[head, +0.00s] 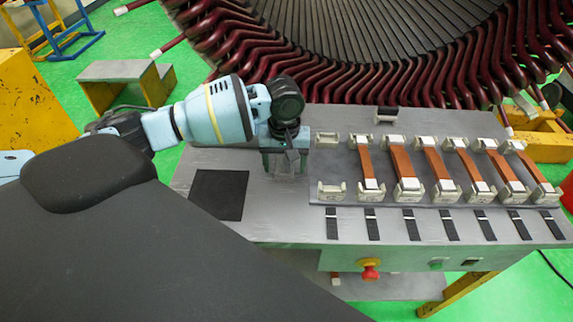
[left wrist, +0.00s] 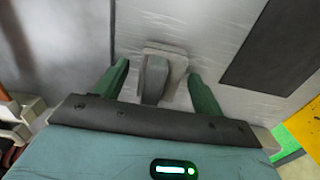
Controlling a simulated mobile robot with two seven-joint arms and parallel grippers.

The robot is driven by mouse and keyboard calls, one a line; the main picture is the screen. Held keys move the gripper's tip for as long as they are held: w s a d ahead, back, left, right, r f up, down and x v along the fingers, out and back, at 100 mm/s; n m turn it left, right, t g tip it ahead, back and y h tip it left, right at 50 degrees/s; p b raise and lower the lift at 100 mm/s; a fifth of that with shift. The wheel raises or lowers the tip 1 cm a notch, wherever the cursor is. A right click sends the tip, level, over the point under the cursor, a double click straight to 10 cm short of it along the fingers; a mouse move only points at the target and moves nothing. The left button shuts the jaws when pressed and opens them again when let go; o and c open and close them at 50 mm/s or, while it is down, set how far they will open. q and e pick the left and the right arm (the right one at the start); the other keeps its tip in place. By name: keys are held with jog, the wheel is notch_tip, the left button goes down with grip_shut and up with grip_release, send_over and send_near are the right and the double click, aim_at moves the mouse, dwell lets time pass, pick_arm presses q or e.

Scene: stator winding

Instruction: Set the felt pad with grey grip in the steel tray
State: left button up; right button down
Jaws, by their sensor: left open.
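The felt pad with grey grip (left wrist: 154,78) lies on the bare grey metal bench top in the left wrist view. It is a pale block with a darker grey upright grip. My left gripper (head: 284,165) is open and points down over the bench, left of the row of clamps. In the left wrist view its two green fingers (left wrist: 157,88) stand apart, one on each side of the pad, with gaps visible. In the head view the gripper mostly hides the pad. I cannot pick out a steel tray for certain. My right gripper is not in view.
A black square mat (head: 218,194) lies left of the gripper. Copper bars (head: 399,165) in pale clamps fill the bench's right side, with black strips (head: 411,225) in front. A small dark-topped block (head: 386,115) stands at the back. The stator's red coils (head: 330,80) rise behind.

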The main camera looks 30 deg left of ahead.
pick_arm(q)
jog(key=c, duration=1.2)
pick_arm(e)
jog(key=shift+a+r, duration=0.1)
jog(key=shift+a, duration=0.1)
pick_arm(q)
jog(key=shift+r, duration=0.1)
